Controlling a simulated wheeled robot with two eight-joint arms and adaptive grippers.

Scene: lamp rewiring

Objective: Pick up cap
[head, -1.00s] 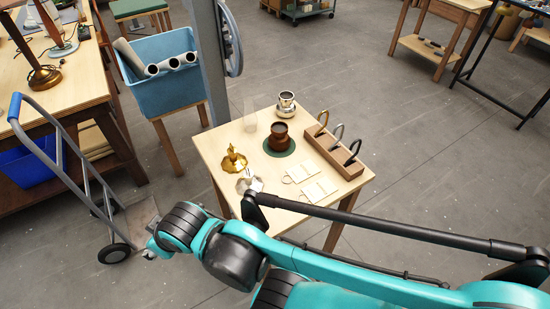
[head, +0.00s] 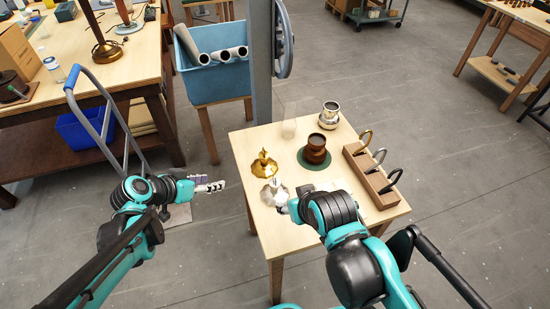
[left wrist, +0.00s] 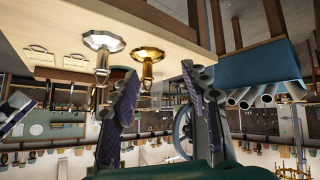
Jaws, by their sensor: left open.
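Two flared, cap-like pieces stand at the left edge of the small table: a gold cap (head: 264,165) and, in front of it, a silver cap (head: 273,191). The left wrist view, upside down, shows the silver cap (left wrist: 103,42) and the gold cap (left wrist: 149,55) beyond my fingers. My left gripper (head: 212,187) is open and empty, left of the table and apart from both caps; its spread fingers also show in the left wrist view (left wrist: 158,80). My right gripper (head: 281,203) is close to the silver cap; its fingers are mostly hidden and contact is unclear.
The table (head: 244,142) also holds a brown cup-like part (head: 316,150) on a green disc, a silver part (head: 328,115), a clear glass (head: 289,129) and a wooden block (head: 368,179) with rings. A grey post (head: 261,70) rises behind. A hand truck (head: 91,125) stands left.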

